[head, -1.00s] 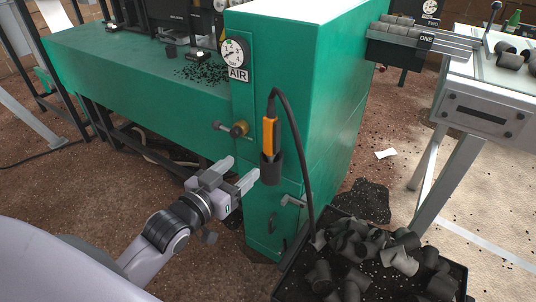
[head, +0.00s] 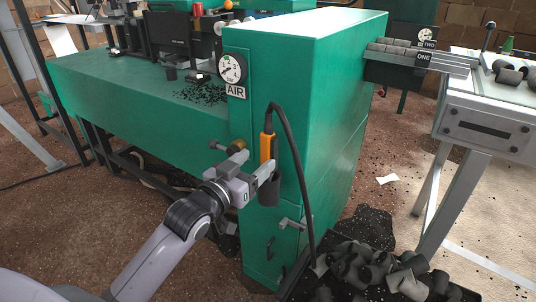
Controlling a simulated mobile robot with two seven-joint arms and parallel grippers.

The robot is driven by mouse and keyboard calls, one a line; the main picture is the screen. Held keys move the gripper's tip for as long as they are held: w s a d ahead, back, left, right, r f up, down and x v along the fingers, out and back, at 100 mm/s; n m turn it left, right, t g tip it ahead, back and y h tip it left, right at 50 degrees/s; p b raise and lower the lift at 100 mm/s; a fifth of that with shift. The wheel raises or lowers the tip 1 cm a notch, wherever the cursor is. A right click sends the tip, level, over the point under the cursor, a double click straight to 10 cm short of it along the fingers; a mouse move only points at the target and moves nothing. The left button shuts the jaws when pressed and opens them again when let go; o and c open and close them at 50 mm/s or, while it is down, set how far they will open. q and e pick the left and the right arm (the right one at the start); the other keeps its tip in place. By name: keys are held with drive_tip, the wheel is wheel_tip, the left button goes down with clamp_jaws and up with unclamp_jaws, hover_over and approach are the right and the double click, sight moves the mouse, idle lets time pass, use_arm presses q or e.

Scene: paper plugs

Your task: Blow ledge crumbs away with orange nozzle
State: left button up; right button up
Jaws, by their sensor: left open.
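The orange nozzle (head: 267,147) stands upright in a dark holder (head: 269,188) on the front of the green machine, with a black hose (head: 294,150) arching from its top. My left gripper (head: 264,172) is open at the nozzle's lower part, just above the holder. Whether its fingers touch the nozzle I cannot tell. The dark crumbs (head: 200,95) lie scattered on the green ledge (head: 130,92), left of the AIR gauge (head: 232,68). My right gripper is not in view.
A brass-coloured valve knob (head: 237,146) sticks out left of the nozzle. A tray of dark plugs (head: 355,268) stands on the floor at the lower right. A grey table (head: 490,115) with a chute (head: 420,57) is at the right.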

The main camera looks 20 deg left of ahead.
sight(265, 153)
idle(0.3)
use_arm(q)
drive_tip(key=shift+w+d, duration=0.1)
drive_tip(key=shift+w, duration=0.55)
drive_tip(key=shift+w+d, duration=0.2)
drive_tip(key=shift+w, duration=1.15)
drive_tip(key=c, duration=1.1)
drive_tip(key=shift+c, duration=0.2)
